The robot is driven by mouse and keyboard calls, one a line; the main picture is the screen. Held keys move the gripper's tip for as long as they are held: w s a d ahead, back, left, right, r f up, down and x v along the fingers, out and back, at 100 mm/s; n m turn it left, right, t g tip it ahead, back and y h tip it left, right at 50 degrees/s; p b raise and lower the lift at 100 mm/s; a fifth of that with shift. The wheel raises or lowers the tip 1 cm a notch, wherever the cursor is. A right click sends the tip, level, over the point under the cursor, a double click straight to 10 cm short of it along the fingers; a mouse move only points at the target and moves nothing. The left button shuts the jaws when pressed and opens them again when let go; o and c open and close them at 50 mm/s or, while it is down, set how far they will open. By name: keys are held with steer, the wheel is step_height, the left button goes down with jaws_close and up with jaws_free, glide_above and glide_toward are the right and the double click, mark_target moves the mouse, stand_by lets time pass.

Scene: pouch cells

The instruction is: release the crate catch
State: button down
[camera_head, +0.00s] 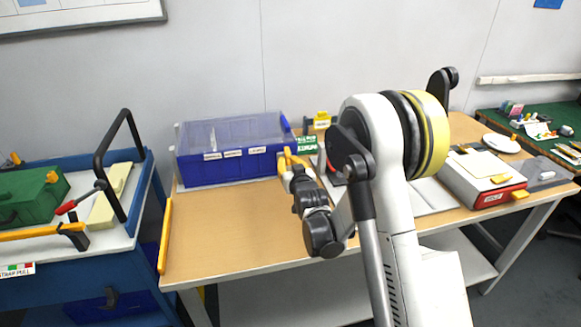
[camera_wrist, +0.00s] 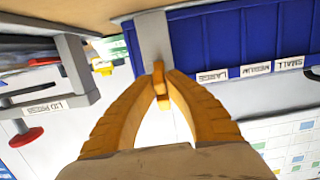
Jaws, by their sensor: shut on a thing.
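The blue crate (camera_head: 225,169) stands at the back left of the wooden table, with a clear bluish lid (camera_head: 240,131) over it. In the wrist view its blue wall (camera_wrist: 225,40) carries labels reading LARGE, MEDIUM and SMALL. A grey upright strip (camera_wrist: 153,38) runs beside the crate's end. A small orange tab, apparently the catch (camera_wrist: 161,92), is between my fingertips just below that strip. My gripper (camera_head: 287,160) is at the crate's right front corner. In the wrist view its orange fingers (camera_wrist: 161,80) are closed on the tab. The fingers hide part of the tab.
A grey lid press (camera_wrist: 75,70) stands close to the left in the wrist view. A red-fronted box (camera_head: 487,190) sits at the table's right. A yellow bar (camera_head: 165,235) lies along the left edge. The table's left front is clear. A blue cart (camera_head: 75,262) stands at left.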

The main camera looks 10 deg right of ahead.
steer(key=shift+w, duration=0.1)
steer(key=c, duration=1.4)
jaws_free()
steer(key=s, duration=0.2)
steer(key=s+r, duration=0.1)
steer(key=s, duration=0.4)
steer(key=shift+s+r, duration=0.15)
steer(key=shift+s, duration=0.05)
steer(key=shift+r, duration=0.1)
steer(key=s+r+g, duration=0.4)
steer(key=s+r, duration=0.4)
steer(key=s, duration=0.4)
steer(key=s+g, duration=0.1)
steer(key=s, duration=0.6)
steer(key=s+f+g, duration=0.1)
steer(key=s+g, duration=0.1)
steer(key=s, duration=0.5)
steer(key=s+g, duration=0.2)
steer(key=s, duration=0.6)
steer(key=shift+s+f, duration=0.1)
steer(key=shift+f, duration=0.2)
